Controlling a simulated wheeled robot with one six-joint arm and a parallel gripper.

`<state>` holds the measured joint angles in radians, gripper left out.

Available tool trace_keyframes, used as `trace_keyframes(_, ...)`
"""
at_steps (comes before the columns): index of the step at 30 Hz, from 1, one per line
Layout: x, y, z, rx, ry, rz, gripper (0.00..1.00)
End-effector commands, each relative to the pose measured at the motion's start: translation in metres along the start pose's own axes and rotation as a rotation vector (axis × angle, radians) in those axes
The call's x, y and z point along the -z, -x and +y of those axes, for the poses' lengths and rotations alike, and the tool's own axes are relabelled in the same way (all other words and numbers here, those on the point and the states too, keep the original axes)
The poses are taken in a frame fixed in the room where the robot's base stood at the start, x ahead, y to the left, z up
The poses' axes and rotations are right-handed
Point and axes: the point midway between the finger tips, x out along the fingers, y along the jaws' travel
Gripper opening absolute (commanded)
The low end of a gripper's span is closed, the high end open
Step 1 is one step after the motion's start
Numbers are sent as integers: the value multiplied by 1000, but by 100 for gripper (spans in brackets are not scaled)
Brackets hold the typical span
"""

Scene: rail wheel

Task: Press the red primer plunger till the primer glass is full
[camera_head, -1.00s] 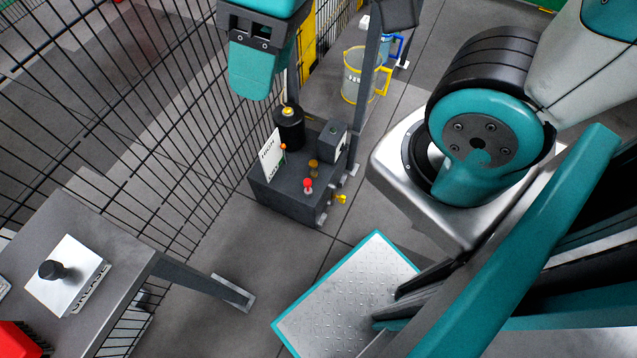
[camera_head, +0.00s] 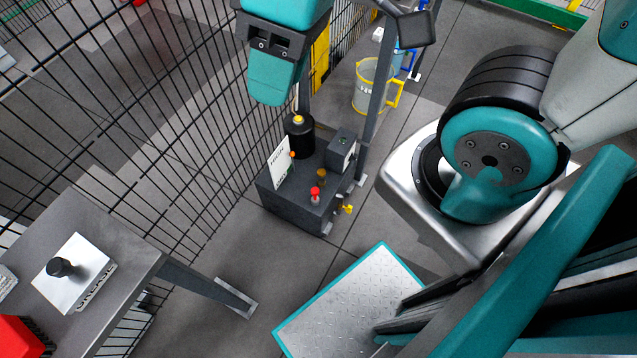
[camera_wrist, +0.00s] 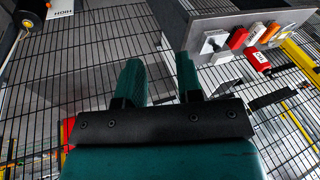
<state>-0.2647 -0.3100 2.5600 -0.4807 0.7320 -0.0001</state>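The red primer plunger (camera_head: 315,194) stands upright on the front edge of a dark grey unit (camera_head: 287,203) on the floor. A small amber-brown part (camera_head: 321,176) stands just behind it; I cannot tell whether this is the primer glass, nor its fill level. In the wrist view my gripper (camera_wrist: 160,80) is open, its two teal fingers apart with nothing between them. In the head view my teal arm end hangs above and behind the unit, apart from the plunger. I cannot make out the plunger in the wrist view.
The unit bears a black cylinder with a yellow top (camera_head: 299,136), a white sign (camera_head: 279,163) and a grey box (camera_head: 341,149). A post (camera_head: 376,90) stands behind it. Mesh fence (camera_head: 150,120) runs left; a grey table (camera_head: 120,235) stands front left.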

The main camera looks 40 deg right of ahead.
Motion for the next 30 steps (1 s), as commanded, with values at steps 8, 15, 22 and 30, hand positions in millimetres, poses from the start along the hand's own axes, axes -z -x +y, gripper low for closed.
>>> trace_keyframes(8, 0, 0, 0, 0, 0, 0, 0)
trace_keyframes(15, 0, 0, 0, 0, 0, 0, 0)
trace_keyframes(22, 0, 0, 0, 0, 0, 0, 0)
trace_keyframes(30, 0, 0, 0, 0, 0, 0, 0)
